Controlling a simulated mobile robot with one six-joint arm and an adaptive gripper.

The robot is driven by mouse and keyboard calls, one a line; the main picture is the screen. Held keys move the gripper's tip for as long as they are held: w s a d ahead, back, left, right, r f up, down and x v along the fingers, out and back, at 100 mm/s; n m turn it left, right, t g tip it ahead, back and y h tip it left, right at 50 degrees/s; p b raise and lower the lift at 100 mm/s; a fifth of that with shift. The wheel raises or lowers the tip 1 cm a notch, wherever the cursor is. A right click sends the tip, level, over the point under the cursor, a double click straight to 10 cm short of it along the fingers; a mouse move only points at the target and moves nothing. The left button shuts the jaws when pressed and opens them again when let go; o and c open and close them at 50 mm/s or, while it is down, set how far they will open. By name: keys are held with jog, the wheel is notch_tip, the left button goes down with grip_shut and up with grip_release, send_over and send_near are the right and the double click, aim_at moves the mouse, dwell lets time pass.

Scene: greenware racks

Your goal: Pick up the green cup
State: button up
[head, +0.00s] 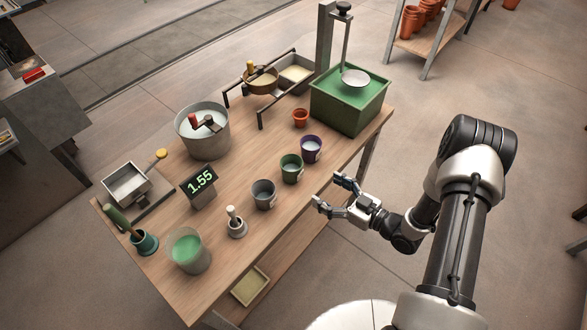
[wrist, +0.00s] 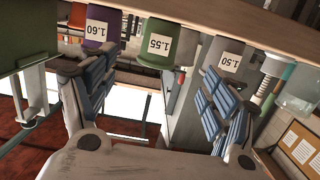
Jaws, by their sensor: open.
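The green cup (head: 291,169) stands upright on the wooden table between the purple cup (head: 311,149) and the grey cup (head: 264,195). My gripper (head: 331,192) is open and empty beside the table's right edge, with its fingers pointing toward the row of cups. The wrist view is upside down. In it the green cup (wrist: 160,46), with a white 1.55 label, shows ahead between my spread fingers, apart from them. The purple cup (wrist: 97,30) is labelled 1.60 and the grey cup (wrist: 229,58) 1.50.
A small terracotta pot (head: 300,117) and a green box (head: 349,101) stand behind the cups. A white pestle-like tool (head: 236,224) and a glass of green liquid (head: 188,252) stand nearer the front. A display (head: 200,184) reads 1.55. Bare tabletop lies around the green cup.

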aim_at(299, 176)
jog(key=b+x, duration=0.1)
jog(key=x, duration=0.8)
jog(key=shift+w+a+f, duration=0.15)
jog(key=shift+w+a, duration=0.1)
jog(key=shift+a, duration=0.05)
jog(key=b+x, duration=0.1)
jog(key=x, duration=0.3)
jog(key=shift+a+f+b, duration=0.15)
jog(key=shift+f+b, duration=0.2)
jog(key=shift+f, duration=0.05)
jog(key=shift+w+a, duration=0.25)
jog(key=shift+w, duration=0.05)
jog(key=c, duration=1.2)
